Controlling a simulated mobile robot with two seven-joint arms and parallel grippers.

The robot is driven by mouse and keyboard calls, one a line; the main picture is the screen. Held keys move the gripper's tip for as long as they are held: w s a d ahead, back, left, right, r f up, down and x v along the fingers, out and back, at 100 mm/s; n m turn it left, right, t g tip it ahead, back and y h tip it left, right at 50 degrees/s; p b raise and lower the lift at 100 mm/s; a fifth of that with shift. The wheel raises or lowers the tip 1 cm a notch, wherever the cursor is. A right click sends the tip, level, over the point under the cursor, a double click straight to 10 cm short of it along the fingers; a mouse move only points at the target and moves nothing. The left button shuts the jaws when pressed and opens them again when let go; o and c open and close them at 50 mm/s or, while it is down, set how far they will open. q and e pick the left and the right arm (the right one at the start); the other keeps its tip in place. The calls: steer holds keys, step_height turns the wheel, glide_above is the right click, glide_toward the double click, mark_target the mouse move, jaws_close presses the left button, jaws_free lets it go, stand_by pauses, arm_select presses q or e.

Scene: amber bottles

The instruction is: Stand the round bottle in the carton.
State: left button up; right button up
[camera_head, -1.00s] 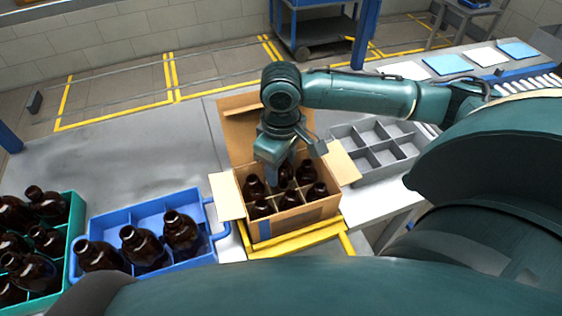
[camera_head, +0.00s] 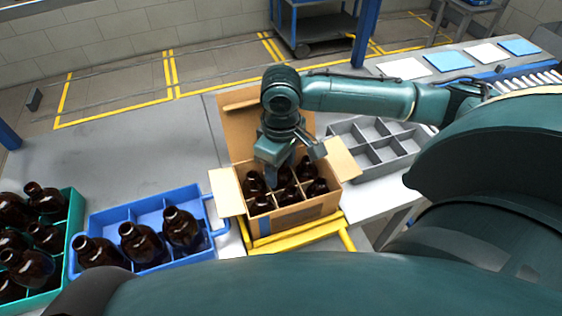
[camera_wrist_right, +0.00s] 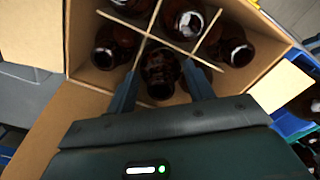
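The open cardboard carton (camera_head: 293,217) stands on the worktop with its flaps spread. Dividers split it into cells, and several amber bottles stand in them. My right gripper (camera_head: 291,161) points down into the carton's back row. In the right wrist view its fingers (camera_wrist_right: 161,78) are apart on either side of a round amber bottle (camera_wrist_right: 160,66), with gaps beside its neck. This bottle looks upright in a cell; its base is hidden. The bottles look alike, so I cannot tell the round bottle by shape. My left gripper is out of view.
A blue tray (camera_head: 207,203) with three amber bottles stands left of the carton. A green crate (camera_head: 75,213) with several more is at the far left. An empty grey divided tray (camera_head: 350,137) sits to the right. Yellow rails (camera_head: 300,236) run below the carton.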

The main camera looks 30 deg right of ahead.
steer(key=o, duration=0.4)
steer(key=shift+o, duration=0.2)
step_height(320, 180, up, 13)
steer(key=shift+p, duration=0.35)
stand_by(0.6)
